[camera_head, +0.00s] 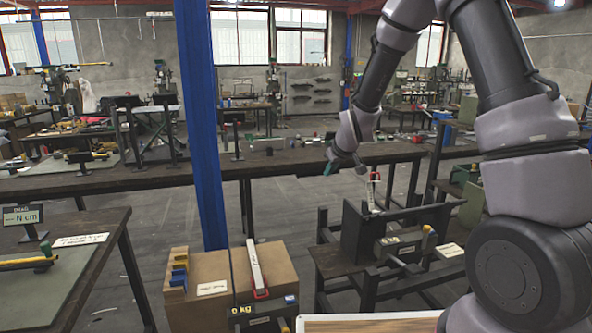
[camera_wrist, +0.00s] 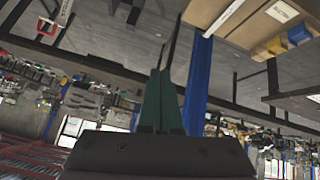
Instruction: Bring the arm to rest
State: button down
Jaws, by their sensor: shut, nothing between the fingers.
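My arm comes in from the right of the head view, raised and bent, with its forearm hanging down. My gripper (camera_head: 330,168) is at its lower end, with dark green fingers. It is empty and in the air, in front of the long dark bench as seen here. In the wrist view the green fingers of my gripper (camera_wrist: 161,100) lie side by side and shut, with nothing between them. The wrist view is tilted, with the room upside down.
A dark press (camera_head: 375,235) with a red-and-white handle stands below and right of my gripper. A cardboard box (camera_head: 215,300) stands front centre, beside a blue column (camera_head: 200,120). A table (camera_head: 70,285) is at left. Grey floor lies between.

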jog(key=s+d+r+m, duration=0.2)
jog(key=s+d+r, duration=0.2)
jog(key=s+r, duration=0.3)
jog(key=s+d+r+m, duration=0.3)
jog(key=s+d+r, duration=0.2)
jog(key=r, duration=0.5)
jog(key=s+d+r+m, duration=0.2)
jog(key=s+r, duration=0.1)
jog(key=s, duration=0.7)
jog(key=s+d+r+m, duration=0.3)
jog(key=s+r, duration=0.1)
jog(key=s, duration=0.6)
jog(key=shift+s+g, duration=0.3)
jog(key=shift+s, duration=0.1)
